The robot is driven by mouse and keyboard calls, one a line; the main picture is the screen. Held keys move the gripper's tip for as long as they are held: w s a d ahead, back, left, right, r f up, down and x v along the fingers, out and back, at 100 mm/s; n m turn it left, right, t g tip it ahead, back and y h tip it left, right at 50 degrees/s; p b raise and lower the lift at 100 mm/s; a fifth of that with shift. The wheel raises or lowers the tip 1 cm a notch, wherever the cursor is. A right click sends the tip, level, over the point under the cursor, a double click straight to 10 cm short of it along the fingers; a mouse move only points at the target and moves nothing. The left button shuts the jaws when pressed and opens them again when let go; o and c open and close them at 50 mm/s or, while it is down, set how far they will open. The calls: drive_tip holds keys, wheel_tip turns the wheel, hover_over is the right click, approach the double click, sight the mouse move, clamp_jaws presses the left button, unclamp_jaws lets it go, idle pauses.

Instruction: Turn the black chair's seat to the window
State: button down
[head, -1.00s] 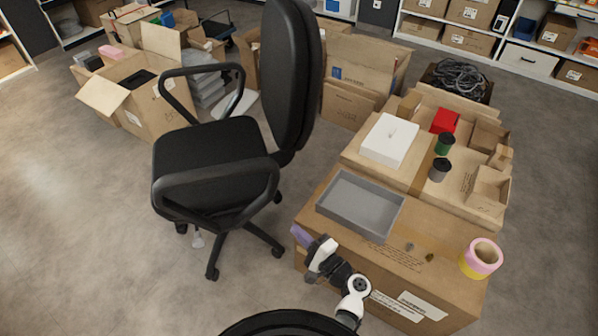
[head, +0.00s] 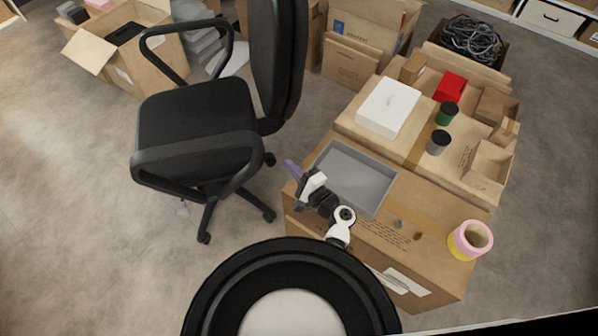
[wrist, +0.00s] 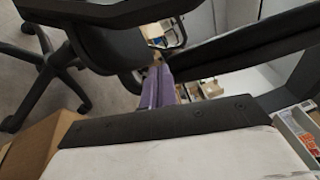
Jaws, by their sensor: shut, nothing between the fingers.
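The black chair (head: 197,115) stands on the grey floor at the left in the head view. Its seat points left and its tall backrest (head: 275,60) is on the right. In the wrist view the chair's black parts (wrist: 110,45) fill the top left and its star base (wrist: 48,75) shows at the left. My gripper (head: 291,170) has purple fingers and is at the left edge of the front carton, apart from the chair's near armrest. In the wrist view its purple fingers (wrist: 158,80) are together with nothing held. No window shows in these views.
A large carton (head: 355,240) right of the chair carries a grey tray (head: 325,160) and a pink and yellow tape roll (head: 470,240). Behind it are a white box (head: 388,106) and small cartons. An open carton (head: 125,65) stands behind the chair at the left. Floor at the left is clear.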

drive_tip(key=w+a+r+p, duration=0.1)
drive_tip(key=w+a+p, duration=0.1)
drive_tip(key=a, duration=0.4)
drive_tip(key=shift+r+p, duration=0.2)
drive_tip(key=shift+p, duration=0.1)
drive_tip(key=shift+s+a, duration=0.1)
drive_tip(key=shift+s, duration=0.1)
